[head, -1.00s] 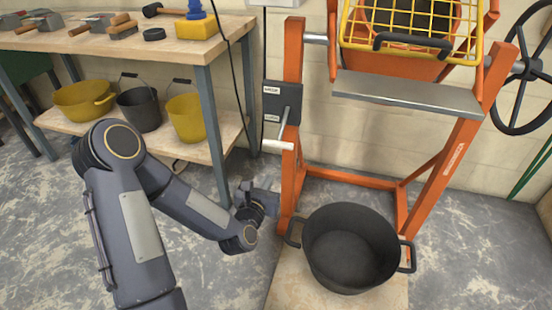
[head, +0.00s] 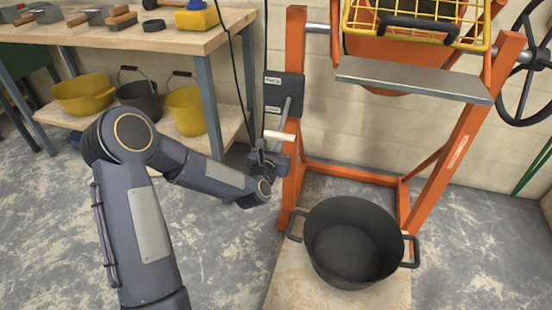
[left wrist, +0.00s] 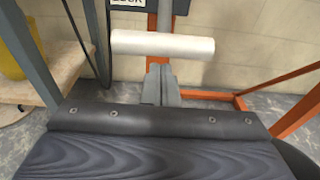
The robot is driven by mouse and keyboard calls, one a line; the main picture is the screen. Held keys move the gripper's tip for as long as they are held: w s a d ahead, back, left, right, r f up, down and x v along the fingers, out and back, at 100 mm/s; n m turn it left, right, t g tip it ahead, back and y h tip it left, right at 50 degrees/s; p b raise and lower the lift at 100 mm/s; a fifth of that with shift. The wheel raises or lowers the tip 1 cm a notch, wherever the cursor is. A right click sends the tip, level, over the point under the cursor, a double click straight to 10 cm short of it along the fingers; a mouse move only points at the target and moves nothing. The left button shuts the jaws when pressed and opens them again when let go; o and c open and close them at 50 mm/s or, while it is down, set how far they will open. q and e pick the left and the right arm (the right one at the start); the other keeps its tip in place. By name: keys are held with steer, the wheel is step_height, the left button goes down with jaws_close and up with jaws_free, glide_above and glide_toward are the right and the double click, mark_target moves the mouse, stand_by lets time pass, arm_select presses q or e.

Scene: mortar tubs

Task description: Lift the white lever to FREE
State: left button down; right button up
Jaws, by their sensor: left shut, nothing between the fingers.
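The white lever handle (head: 279,136) sits on a grey metal arm that hangs down from a dark plate (head: 284,90) on the orange frame's left post. The plate has two small labels; the handle is below the lower one. In the left wrist view the white handle (left wrist: 162,44) lies crosswise, with part of a label reading LOCK above it. My left gripper (head: 272,152) is shut and empty, just under the handle. Its closed fingers (left wrist: 160,82) point up toward the handle's underside; I cannot tell whether they touch. My right gripper is out of view.
The orange frame's left post (head: 294,60) stands close to the right of my gripper. A black tub (head: 352,245) is on the board below. A workbench (head: 140,38) with tools and buckets is at left, and a black cable (head: 237,70) hangs behind.

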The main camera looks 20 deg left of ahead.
arm_select(q)
steer(key=shift+s+r, duration=0.1)
steer(key=shift+r, duration=0.25)
